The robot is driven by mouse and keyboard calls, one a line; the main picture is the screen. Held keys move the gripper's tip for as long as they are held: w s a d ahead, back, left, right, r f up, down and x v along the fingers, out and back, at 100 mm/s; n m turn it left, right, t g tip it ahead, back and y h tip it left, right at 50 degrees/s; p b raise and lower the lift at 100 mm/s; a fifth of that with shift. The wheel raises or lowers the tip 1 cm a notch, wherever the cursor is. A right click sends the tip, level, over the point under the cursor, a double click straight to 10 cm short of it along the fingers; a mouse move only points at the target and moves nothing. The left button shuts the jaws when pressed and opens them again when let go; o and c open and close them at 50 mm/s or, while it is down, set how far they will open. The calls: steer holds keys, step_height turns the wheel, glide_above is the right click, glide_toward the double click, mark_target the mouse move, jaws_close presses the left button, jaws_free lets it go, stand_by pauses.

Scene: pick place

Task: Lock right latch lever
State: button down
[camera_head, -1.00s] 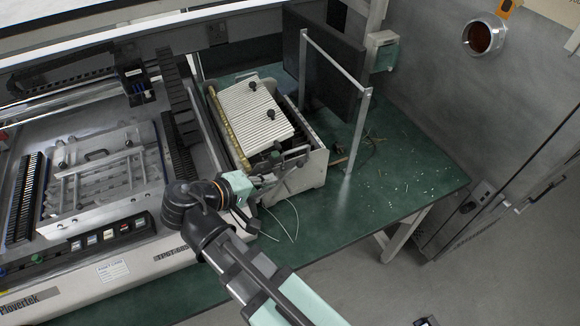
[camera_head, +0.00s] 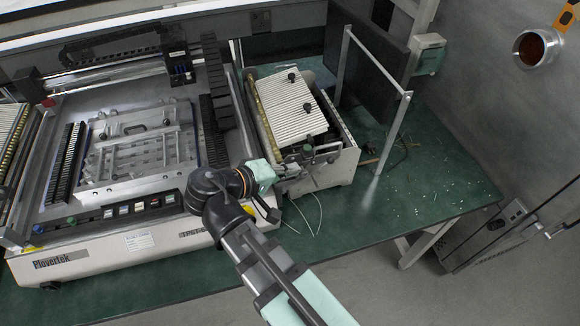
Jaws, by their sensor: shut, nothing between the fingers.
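A white box (camera_head: 335,171) with a tilted ribbed cover (camera_head: 291,108) stands on the green table, right of the large machine. Black knobs show on the cover, and dark metal parts sit at the box's front top edge. I cannot pick out the right latch lever for certain; parts there are small and partly hidden. My gripper (camera_head: 284,171) is at the box's front left corner, shut and empty. Its fingers are small and dark against the box, and I cannot tell whether they touch it.
The large machine (camera_head: 120,243) with a clamped metal fixture (camera_head: 140,150) fills the left. A metal frame (camera_head: 392,128) and a dark panel (camera_head: 362,75) stand behind and right of the box. Thin white wires lie by the box's front. The green table (camera_head: 440,185) is mostly clear at right.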

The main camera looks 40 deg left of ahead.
mark_target(329, 163)
steer(key=p+x, duration=0.3)
steer(key=x, duration=0.7)
steer(key=shift+w+d+f, duration=0.1)
steer(key=shift+w+d, duration=0.05)
steer(key=shift+w, duration=0.2)
steer(key=shift+w+f+p, duration=0.25)
steer(key=shift+p, duration=0.05)
steer(key=shift+w+d+f+b, duration=0.35)
steer(key=shift+w+f+b, duration=0.25)
steer(key=shift+b, duration=0.35)
steer(key=shift+s+r, duration=0.15)
steer(key=shift+r, duration=0.05)
steer(key=s+r+b, duration=0.1)
steer(key=s+r, duration=0.7)
steer(key=r, duration=0.3)
